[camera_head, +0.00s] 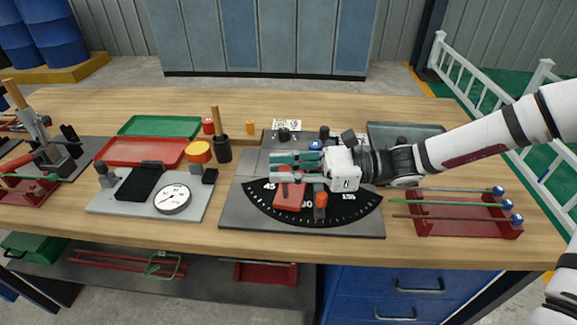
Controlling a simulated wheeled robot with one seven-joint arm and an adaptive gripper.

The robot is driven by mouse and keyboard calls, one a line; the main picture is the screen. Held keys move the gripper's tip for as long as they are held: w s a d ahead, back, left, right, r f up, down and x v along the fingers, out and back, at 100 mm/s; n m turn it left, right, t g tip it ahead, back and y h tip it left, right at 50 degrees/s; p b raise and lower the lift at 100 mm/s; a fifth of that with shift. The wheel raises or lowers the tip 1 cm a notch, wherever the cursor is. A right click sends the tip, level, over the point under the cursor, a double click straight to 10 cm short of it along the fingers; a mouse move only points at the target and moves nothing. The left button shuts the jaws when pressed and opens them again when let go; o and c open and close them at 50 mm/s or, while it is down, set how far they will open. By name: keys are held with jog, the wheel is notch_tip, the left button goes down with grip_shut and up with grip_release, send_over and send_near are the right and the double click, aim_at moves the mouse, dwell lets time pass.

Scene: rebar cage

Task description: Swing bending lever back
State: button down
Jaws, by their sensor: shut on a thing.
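The bending plate (237,213) is a dark plate on the bench with a black dial marked 45, 90 and 135. The red bending lever (290,197) lies over the dial between the 45 and 90 marks. My gripper (281,168) reaches in from the right, its fingers pointing left, and is shut around a red upright part at the lever. The fingers hide most of that part. An orange-and-black peg (320,203) stands just right of the lever, near the 90 mark. My gripper hides the pivot area behind it.
A red rack (465,228) with several rods stands at right. A gauge plate (103,207) with a round dial is at left, near red (115,156) and green (150,127) trays. A black post with a wooden handle (223,145) stands left of the bending plate. The bench front edge is clear.

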jog(key=c, duration=1.4)
grip_release()
jog(key=shift+o, duration=0.2)
jog(key=w+d, duration=0.1)
jog(key=d, duration=1.1)
